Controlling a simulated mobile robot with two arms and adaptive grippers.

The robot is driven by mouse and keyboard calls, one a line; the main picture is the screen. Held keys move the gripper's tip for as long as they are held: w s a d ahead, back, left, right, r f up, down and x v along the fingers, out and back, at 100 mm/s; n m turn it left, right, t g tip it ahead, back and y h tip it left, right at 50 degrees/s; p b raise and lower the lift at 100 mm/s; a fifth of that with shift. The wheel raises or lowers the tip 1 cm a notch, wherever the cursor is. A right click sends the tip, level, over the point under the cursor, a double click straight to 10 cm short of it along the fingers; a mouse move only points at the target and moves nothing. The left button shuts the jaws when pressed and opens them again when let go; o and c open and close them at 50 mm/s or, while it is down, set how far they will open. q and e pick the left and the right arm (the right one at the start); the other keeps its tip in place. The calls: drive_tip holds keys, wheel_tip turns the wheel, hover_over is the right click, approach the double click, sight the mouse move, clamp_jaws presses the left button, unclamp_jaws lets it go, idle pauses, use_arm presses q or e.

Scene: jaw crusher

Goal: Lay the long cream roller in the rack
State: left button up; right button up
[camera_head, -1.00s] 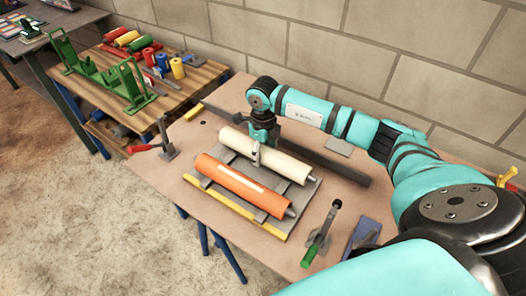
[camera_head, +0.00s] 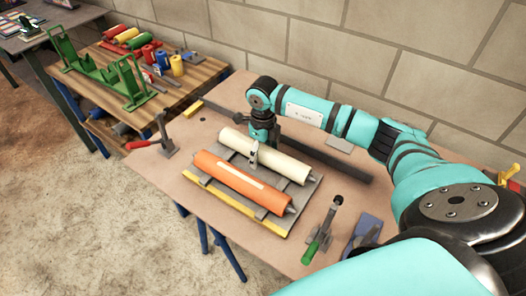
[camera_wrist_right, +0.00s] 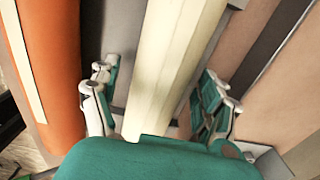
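The long cream roller (camera_head: 286,163) lies beside an orange roller (camera_head: 240,178) on a grey pallet (camera_head: 309,188) with a yellow front edge. My right gripper (camera_head: 256,155) points down over the cream roller, around its middle. In the right wrist view, the fingers of the gripper (camera_wrist_right: 160,100) stand on either side of the cream roller (camera_wrist_right: 172,55), with gaps showing, so it is open. The green rack (camera_head: 130,82), with upright end brackets, stands on the wooden table at the left and looks empty. My left gripper is not in view.
A red-handled clamp (camera_head: 160,138) stands near the workbench's left edge. A green-handled clamp (camera_head: 322,230) and a blue block (camera_head: 365,230) are at the right front. A dark bar (camera_head: 330,163) lies behind the pallet. Coloured rollers and cylinders (camera_head: 130,36) crowd the wooden table's back.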

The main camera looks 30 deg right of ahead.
sight(263, 148)
drive_tip(key=shift+f, duration=0.15)
wheel_tip(263, 148, up, 12)
idle(0.6)
idle(0.4)
